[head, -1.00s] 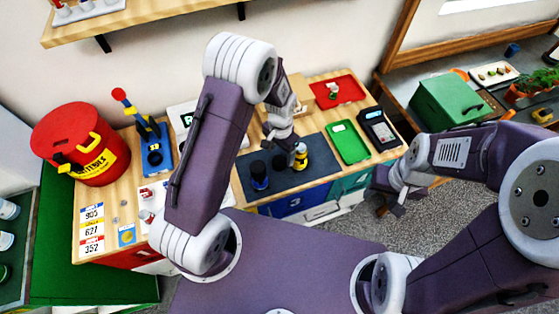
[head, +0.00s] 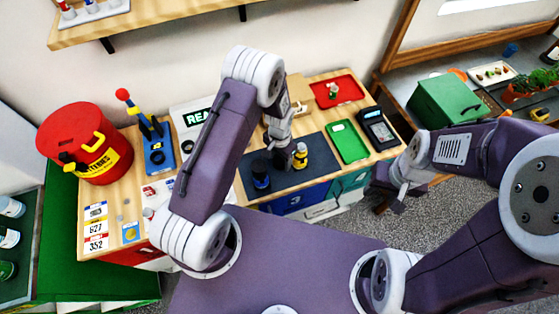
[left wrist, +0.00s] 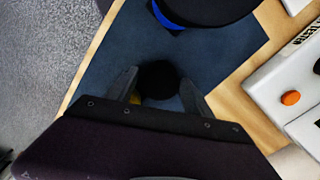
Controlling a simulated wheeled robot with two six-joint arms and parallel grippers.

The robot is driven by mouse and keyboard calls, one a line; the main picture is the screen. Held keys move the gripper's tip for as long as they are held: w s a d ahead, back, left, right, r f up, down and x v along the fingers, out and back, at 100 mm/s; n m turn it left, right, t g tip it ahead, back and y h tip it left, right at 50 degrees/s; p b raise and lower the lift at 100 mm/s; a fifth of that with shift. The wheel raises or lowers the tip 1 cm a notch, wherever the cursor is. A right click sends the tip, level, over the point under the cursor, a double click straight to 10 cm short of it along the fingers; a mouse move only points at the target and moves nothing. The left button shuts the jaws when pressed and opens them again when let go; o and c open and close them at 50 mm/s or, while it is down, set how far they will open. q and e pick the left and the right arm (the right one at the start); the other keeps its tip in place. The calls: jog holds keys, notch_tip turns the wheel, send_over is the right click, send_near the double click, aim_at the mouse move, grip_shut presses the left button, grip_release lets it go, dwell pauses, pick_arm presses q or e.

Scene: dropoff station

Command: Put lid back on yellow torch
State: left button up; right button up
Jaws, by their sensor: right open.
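The yellow torch (head: 300,157) stands upright on the dark mat, with a dark upper part; a bit of yellow shows behind a finger in the left wrist view (left wrist: 135,99). A round black piece, seemingly the lid (head: 281,160), is just left of it on the mat. My left gripper (head: 280,143) is above the lid. In the left wrist view, its two fingers are apart on either side of the black round lid (left wrist: 158,78); contact is not clear. My right gripper (head: 385,192) is open and empty, off the table's front edge.
A blue-and-black torch (head: 261,175) stands left of the lid, also near the top of the left wrist view (left wrist: 205,8). A red battery drum (head: 83,145) stands left.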

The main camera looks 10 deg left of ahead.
aim_at(280, 159)
pick_arm(q)
jog(key=c, duration=1)
jog(key=shift+o, duration=0.2)
notch_tip(280, 159, up, 10)
jog(key=shift+r+b, duration=0.1)
jog(key=shift+b, duration=0.85)
